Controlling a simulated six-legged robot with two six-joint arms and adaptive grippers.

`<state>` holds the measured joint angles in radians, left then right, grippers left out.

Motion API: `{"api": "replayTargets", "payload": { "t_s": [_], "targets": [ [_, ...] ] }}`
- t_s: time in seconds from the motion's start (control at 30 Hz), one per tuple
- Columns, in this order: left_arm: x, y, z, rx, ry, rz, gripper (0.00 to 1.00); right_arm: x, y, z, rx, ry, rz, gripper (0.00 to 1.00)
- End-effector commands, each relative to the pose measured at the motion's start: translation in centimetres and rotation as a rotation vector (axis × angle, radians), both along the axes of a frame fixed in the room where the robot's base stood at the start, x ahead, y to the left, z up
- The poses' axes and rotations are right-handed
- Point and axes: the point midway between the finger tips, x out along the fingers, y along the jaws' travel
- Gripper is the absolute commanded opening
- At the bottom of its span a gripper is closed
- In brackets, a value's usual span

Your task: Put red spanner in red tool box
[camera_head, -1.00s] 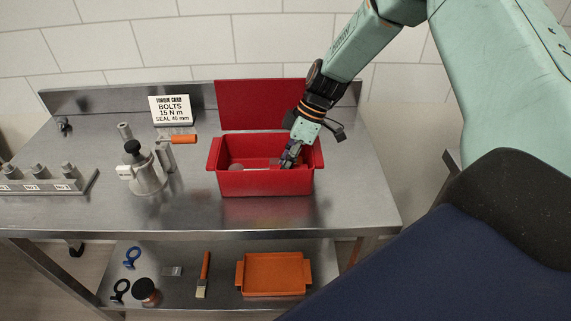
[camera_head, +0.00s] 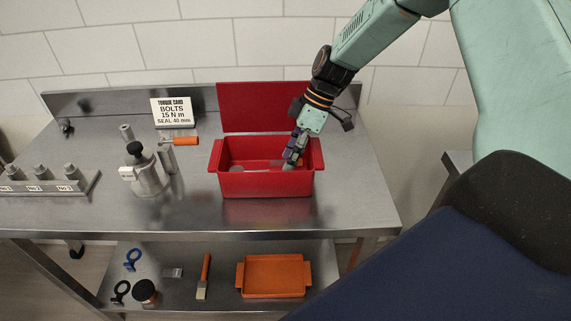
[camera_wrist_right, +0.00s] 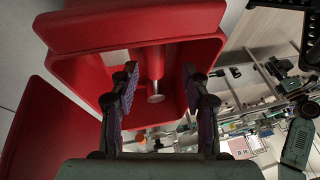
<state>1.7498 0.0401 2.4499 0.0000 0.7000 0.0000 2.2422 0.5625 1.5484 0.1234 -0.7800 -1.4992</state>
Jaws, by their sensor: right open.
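The red tool box (camera_head: 265,185) stands on the steel bench with its red lid (camera_head: 248,106) raised at the back. My right gripper (camera_head: 290,162) reaches down into its right part. In the right wrist view my right gripper (camera_wrist_right: 160,82) is open. A red bar with a silver end (camera_wrist_right: 155,66), which looks like the red spanner, shows inside the tool box (camera_wrist_right: 85,72), between the fingers in the picture. I cannot tell whether they touch it. In the head view, greyish metal parts (camera_head: 262,168) show low in the box. My left gripper is not in view.
Left of the box stand a metal fixture with a black knob (camera_head: 147,172), an orange-handled tool (camera_head: 184,141) and a torque card (camera_head: 173,112). A block with several bolts (camera_head: 40,184) is at far left. An orange tray (camera_head: 273,290) and a brush (camera_head: 204,275) lie on the lower shelf.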

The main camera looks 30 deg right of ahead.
Motion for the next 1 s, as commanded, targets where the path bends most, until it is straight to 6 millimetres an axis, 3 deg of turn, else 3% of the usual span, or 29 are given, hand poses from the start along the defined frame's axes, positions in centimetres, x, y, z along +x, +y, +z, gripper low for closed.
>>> {"api": "replayTargets", "payload": {
  "t_s": [0.2,0.4,1.0],
  "targets": [
    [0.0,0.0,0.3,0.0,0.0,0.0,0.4,-0.1,-2.0,4.3,0.001,-0.005,-0.001,0.47],
    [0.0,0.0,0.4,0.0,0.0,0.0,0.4,-0.2,-3.3,6.8,0.001,-0.003,-0.001,0.47],
    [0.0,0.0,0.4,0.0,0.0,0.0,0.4,-0.3,-3.7,7.7,-0.001,0.001,0.0,0.47]
  ]
}}
